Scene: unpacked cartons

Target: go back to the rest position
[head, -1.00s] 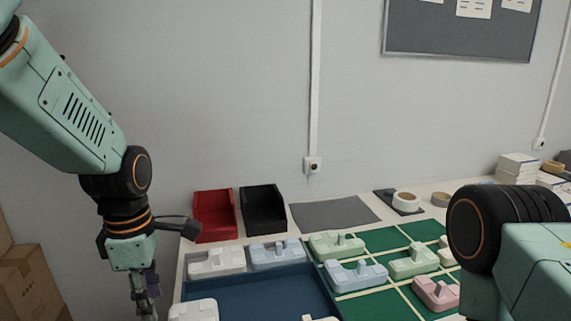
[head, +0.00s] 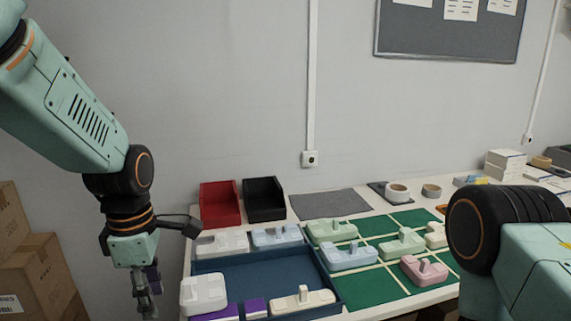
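My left gripper (head: 146,294) hangs pointing down at the lower left of the head view, left of the table and clear of it. Its fingers are small and seen side-on, so I cannot tell whether they are open or shut. My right arm comes in at the right edge, bent, with its gripper out of the frame. A blue tray (head: 262,272) lies on the table between the arms. A white block (head: 203,294) and a cream block (head: 302,300) sit at its front, with purple pieces (head: 256,307) beside them.
A green gridded board (head: 370,288) holds several pastel blocks, including a pink one (head: 424,270). Red (head: 220,204) and black (head: 264,200) bins stand at the back beside a grey mat (head: 329,204). Tape rolls (head: 397,192) lie farther right. Cartons (head: 40,275) stand at the lower left.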

